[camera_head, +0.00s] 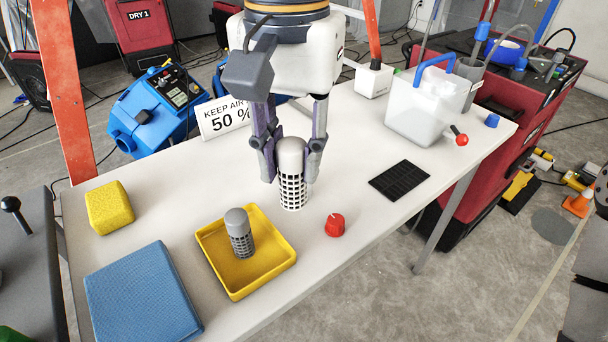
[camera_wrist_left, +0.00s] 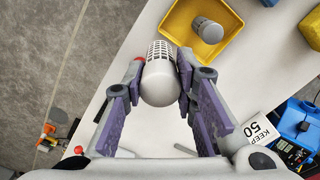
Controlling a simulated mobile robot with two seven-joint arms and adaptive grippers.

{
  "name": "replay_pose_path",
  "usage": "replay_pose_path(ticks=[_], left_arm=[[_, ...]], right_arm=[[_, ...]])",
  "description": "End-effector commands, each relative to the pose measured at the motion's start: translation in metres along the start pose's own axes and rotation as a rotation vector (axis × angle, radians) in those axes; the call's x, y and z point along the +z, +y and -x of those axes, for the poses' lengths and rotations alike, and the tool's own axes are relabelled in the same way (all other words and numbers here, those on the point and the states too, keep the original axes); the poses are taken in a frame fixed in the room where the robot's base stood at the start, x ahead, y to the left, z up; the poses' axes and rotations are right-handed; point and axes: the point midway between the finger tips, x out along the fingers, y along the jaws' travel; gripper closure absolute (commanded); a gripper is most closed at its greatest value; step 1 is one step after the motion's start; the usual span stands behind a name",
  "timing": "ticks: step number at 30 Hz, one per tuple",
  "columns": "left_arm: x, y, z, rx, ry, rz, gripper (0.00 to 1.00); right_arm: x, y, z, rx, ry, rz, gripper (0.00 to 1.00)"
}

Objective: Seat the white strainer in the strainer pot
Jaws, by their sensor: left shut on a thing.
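The white strainer (camera_head: 292,188) is a domed cylinder with a dark grid of openings on its lower part. My left gripper (camera_head: 289,165) comes down from above and is shut on its upper part. The strainer is upright at the middle of the white table; I cannot tell whether its base touches the top. In the left wrist view, the strainer (camera_wrist_left: 160,80) sits between both purple-grey fingers of the left gripper (camera_wrist_left: 159,84). I cannot tell for certain which thing is the strainer pot. My right gripper is not in view.
A grey strainer (camera_head: 239,229) stands in a yellow tray (camera_head: 214,262). A red knob (camera_head: 335,225), a black grid mat (camera_head: 399,180), a blue pad (camera_head: 142,298) and a yellow sponge (camera_head: 109,207) lie around. A white tank (camera_head: 425,115) with a blue handle stands back right.

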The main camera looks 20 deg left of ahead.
Motion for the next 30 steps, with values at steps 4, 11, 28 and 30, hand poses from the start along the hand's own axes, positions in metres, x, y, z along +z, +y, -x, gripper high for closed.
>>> replay_pose_path(ticks=[4, 11, 28, 30], left_arm=[[-0.012, -0.002, -0.007, -0.01, 0.006, 0.04, 1.0], [-0.081, -0.021, -0.039, 0.002, 0.005, 0.037, 1.0], [-0.13, -0.037, -0.131, -0.002, -0.008, 0.034, 1.0], [-0.13, -0.037, -0.134, -0.001, 0.001, 0.035, 1.0]], right_arm=[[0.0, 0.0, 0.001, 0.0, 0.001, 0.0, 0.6], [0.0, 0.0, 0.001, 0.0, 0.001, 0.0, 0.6], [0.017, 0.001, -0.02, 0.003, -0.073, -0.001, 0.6], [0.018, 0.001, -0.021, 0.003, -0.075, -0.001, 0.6]])
